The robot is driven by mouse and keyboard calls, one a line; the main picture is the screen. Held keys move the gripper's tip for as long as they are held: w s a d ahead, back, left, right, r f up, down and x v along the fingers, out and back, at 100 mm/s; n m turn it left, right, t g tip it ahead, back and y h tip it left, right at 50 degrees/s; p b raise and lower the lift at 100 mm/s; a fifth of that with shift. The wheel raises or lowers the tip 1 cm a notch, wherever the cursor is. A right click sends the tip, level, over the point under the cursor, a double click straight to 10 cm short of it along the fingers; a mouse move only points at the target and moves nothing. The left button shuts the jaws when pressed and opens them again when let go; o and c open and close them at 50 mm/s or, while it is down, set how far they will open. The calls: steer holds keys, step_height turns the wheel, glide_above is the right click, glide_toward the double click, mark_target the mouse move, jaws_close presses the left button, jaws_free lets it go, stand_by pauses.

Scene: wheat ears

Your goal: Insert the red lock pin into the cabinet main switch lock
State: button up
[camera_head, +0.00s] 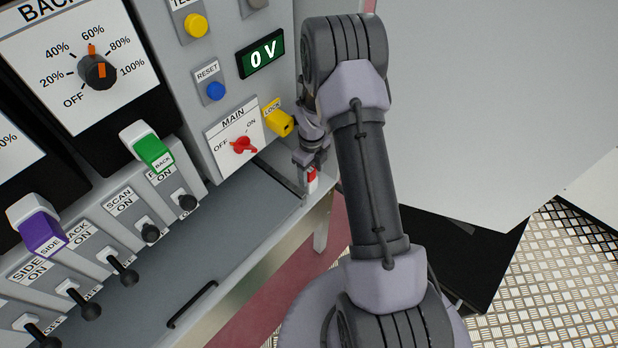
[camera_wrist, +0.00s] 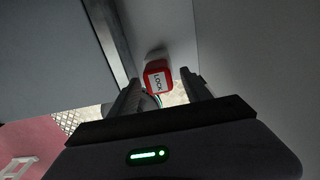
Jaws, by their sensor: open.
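The red lock pin (camera_wrist: 157,80), with a white LOCK label, shows in the wrist view just beyond and between the fingertips of my gripper (camera_wrist: 160,92). My gripper is open, with a finger on either side of the pin's near end. In the head view the red pin (camera_head: 312,178) shows below my gripper (camera_head: 307,165), near the right edge of the desk; my arm partly hides this area. The yellow main switch lock (camera_head: 279,121), labelled LOCK, is on the cabinet panel right of the red main switch (camera_head: 242,146), above my gripper.
The grey desk surface (camera_head: 235,215) in front of the panel is largely clear. Black levers (camera_head: 150,232) and the green (camera_head: 152,152) and purple (camera_head: 42,232) tags are to the left. A voltage display (camera_head: 262,54) reads 0 V above the lock.

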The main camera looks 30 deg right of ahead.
steer(key=shift+f, duration=0.5)
steer(key=shift+r, duration=0.15)
steer(key=shift+c, duration=0.7)
jaws_close()
steer(key=shift+r, duration=0.1)
